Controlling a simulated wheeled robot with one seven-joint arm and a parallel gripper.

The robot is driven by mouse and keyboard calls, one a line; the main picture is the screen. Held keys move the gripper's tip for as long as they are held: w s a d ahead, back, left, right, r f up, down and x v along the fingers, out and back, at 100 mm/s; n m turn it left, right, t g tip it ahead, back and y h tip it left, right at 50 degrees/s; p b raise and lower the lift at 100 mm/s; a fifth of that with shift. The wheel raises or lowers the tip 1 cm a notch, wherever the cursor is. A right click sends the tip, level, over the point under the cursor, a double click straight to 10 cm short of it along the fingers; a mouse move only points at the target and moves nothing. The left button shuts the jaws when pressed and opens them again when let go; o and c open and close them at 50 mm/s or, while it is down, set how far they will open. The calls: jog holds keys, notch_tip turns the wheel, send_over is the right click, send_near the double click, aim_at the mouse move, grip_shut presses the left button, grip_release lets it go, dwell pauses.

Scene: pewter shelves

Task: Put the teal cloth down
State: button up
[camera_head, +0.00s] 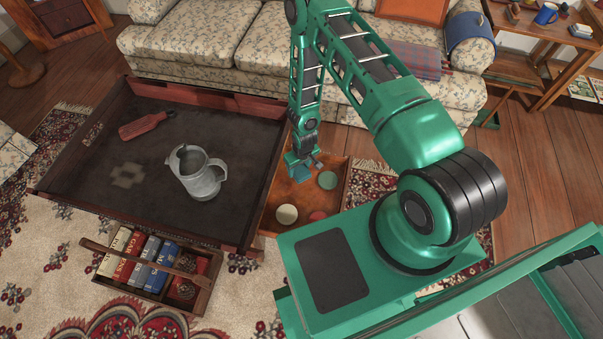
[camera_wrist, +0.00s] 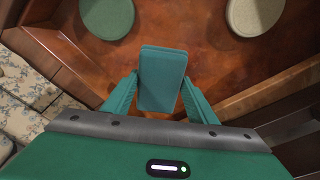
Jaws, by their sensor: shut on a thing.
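The teal cloth (camera_wrist: 162,78) is a folded flat rectangle between the fingers of my gripper (camera_wrist: 161,98) in the wrist view. My gripper is shut on it. In the head view my gripper (camera_head: 305,166) hangs over the upper left part of a small wooden tray (camera_head: 272,192), and the cloth (camera_head: 299,174) shows as a small blue-teal patch at the fingertips. I cannot tell whether the cloth touches the tray floor.
A large dark table (camera_head: 230,130) to the left bears a metal pitcher (camera_head: 198,174) and a red wooden object (camera_head: 143,126). A book crate (camera_head: 205,295) stands in front.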

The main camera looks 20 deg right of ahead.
aim_at(299, 174)
notch_tip(299, 174, down, 4)
jog(key=shift+f, duration=0.1)
jog(key=shift+w+a+f, duration=0.1)
jog(key=shift+a+f, duration=0.1)
jog(key=shift+f, duration=0.05)
jog(key=shift+f, duration=0.1)
jog(key=o, duration=1.1)
